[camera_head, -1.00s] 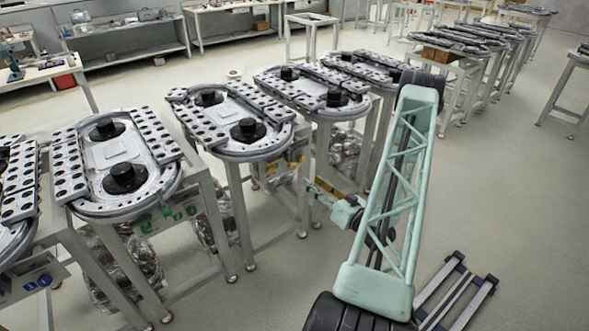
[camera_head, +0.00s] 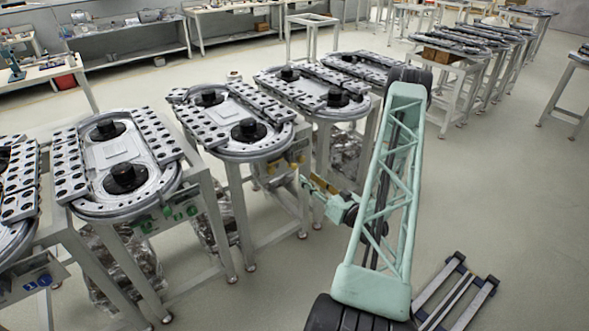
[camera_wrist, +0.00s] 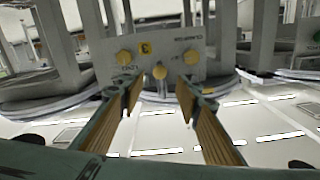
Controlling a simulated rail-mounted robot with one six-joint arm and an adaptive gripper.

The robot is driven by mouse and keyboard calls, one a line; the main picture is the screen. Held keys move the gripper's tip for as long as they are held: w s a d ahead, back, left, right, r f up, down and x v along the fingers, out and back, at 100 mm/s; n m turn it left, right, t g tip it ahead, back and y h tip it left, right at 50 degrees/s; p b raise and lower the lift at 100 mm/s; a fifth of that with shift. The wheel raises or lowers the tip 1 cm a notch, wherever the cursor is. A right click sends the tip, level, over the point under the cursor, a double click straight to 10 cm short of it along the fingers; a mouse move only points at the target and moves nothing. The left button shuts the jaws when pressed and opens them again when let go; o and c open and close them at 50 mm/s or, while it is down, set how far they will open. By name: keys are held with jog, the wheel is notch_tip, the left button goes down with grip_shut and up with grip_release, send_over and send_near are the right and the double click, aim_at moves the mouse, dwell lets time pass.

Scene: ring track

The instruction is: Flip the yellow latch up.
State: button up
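In the wrist view, which appears upside down, a grey panel (camera_wrist: 178,44) carries yellow parts. A yellow knob (camera_wrist: 124,57) is on the left, another yellow knob (camera_wrist: 191,56) on the right, and a yellow piece (camera_wrist: 160,72) between them, probably the latch. A round yellow mark (camera_wrist: 145,48) bears a 3. My gripper (camera_wrist: 160,88) is open and empty, its ribbed fingers spread either side of the middle yellow piece, seemingly short of it. In the head view my gripper (camera_head: 307,183) is low beside the table with yellow parts (camera_head: 297,159); the latch is too small to make out.
The table legs stand close around my gripper. Similar ring-track tables (camera_head: 118,160) stand in a row to the left, with green and blue panel parts. A neighbouring track table (camera_head: 312,92) is behind. The floor (camera_head: 500,200) to the right is mostly clear.

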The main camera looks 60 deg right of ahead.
aim_at(296, 169)
jog(key=shift+b+x, duration=0.45)
jog(key=shift+x, duration=4.8)
jog(key=shift+c, duration=0.6)
grip_shut()
